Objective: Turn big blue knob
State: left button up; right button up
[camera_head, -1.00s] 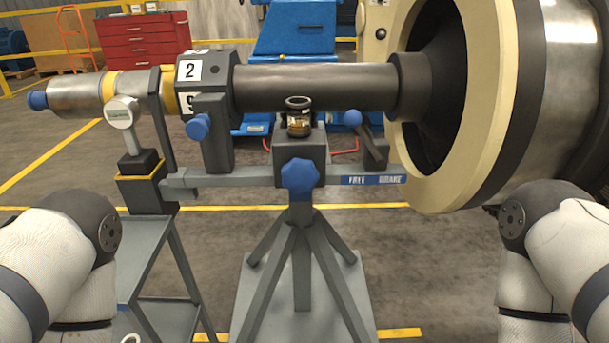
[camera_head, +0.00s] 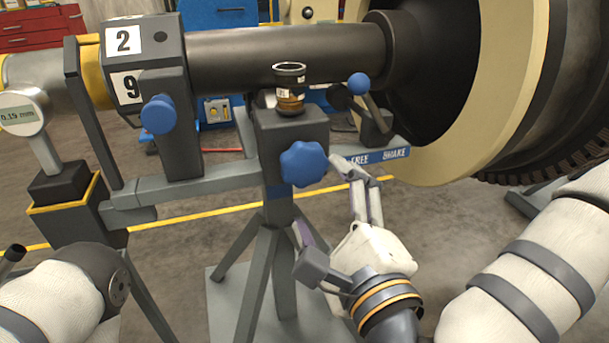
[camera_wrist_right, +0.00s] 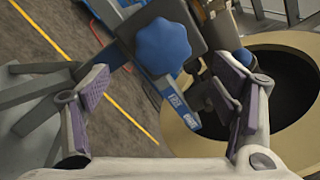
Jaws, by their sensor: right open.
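The big blue knob (camera_head: 303,164) is a lobed star knob on the front of the grey stand block (camera_head: 290,128), below a small jar. My right gripper (camera_head: 322,203) is open just below and to the right of the knob, with its fingers pointing up toward it. No contact shows. In the right wrist view the knob (camera_wrist_right: 163,45) lies beyond the open fingers (camera_wrist_right: 160,78), between them and a little toward the top of the picture. My left arm shows at the lower left, but its gripper is out of view.
A jar (camera_head: 289,92) stands on the block. A smaller blue knob (camera_head: 158,114) is at left, and a blue-balled lever (camera_head: 359,84) at right, above the FREE/BRAKE label (camera_head: 373,158). The large rotor ring (camera_head: 480,110) fills the right.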

aim_at(306, 169)
jog(key=x, duration=0.8)
jog(key=shift+w+a+r, duration=0.1)
jog(key=shift+w+r, duration=0.1)
jog(key=c, duration=1.2)
